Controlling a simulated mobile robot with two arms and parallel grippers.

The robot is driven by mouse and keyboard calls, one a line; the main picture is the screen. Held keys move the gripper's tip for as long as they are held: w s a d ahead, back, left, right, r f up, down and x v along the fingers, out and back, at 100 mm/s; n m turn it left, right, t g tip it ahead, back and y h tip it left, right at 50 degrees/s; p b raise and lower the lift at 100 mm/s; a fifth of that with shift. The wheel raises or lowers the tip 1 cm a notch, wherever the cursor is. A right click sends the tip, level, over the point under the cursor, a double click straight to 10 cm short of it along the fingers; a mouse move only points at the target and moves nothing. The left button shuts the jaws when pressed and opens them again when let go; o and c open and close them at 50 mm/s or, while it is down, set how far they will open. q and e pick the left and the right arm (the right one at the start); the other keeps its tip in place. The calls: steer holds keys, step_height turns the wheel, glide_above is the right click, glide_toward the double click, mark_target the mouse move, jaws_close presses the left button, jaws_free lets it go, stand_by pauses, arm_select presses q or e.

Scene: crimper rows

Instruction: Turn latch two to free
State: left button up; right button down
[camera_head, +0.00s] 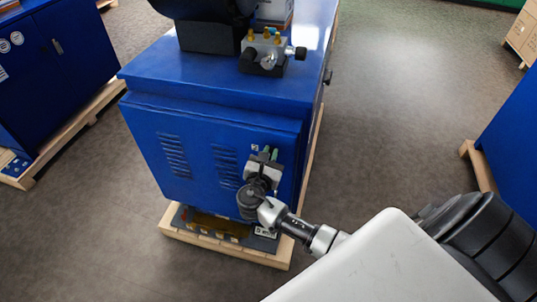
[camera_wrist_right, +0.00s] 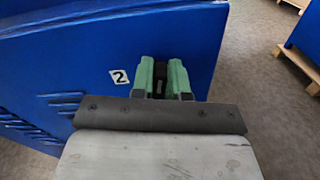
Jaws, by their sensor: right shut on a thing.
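Latch two is on the front panel of the blue cabinet (camera_head: 220,105), beside a white label with a "2" (camera_wrist_right: 119,76). My right gripper (camera_head: 265,155) is at the panel. In the right wrist view its green fingertips (camera_wrist_right: 163,78) are shut on the dark latch (camera_wrist_right: 162,70), just right of the label. The fingers and gripper body hide most of the latch, so I cannot tell how it is turned. My left gripper is not in view.
A fitting with brass-coloured knobs (camera_head: 265,52) sits on top of the cabinet. The cabinet stands on a wooden pallet (camera_head: 225,246). Another blue cabinet (camera_head: 60,60) stands at the left, and one (camera_head: 512,135) at the right. The floor between is clear.

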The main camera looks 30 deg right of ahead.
steer(key=m, duration=0.1)
steer(key=m+b, duration=0.1)
steer(key=shift+s+d+f+m, duration=0.1)
steer(key=shift+s+f+m, duration=0.15)
steer(key=shift+m, duration=0.15)
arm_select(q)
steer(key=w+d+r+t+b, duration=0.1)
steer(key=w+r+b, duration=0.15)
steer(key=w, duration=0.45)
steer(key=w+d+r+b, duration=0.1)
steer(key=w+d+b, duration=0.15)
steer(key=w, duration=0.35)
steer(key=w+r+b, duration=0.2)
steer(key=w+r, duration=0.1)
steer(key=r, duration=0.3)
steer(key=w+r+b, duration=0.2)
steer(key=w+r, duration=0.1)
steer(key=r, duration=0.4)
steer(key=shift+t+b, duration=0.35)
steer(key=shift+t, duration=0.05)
arm_select(e)
steer(key=shift+s+d+f+m, duration=0.15)
steer(key=shift+f+m, duration=0.15)
steer(key=shift+m, duration=1.9)
steer(key=shift+s+d+f+m, duration=0.15)
steer(key=shift+f+m, duration=0.1)
steer(key=shift+m, duration=1.95)
steer(key=shift+s+d+f+m, duration=0.15)
steer(key=shift+f+m, duration=0.15)
steer(key=shift+m, duration=1.9)
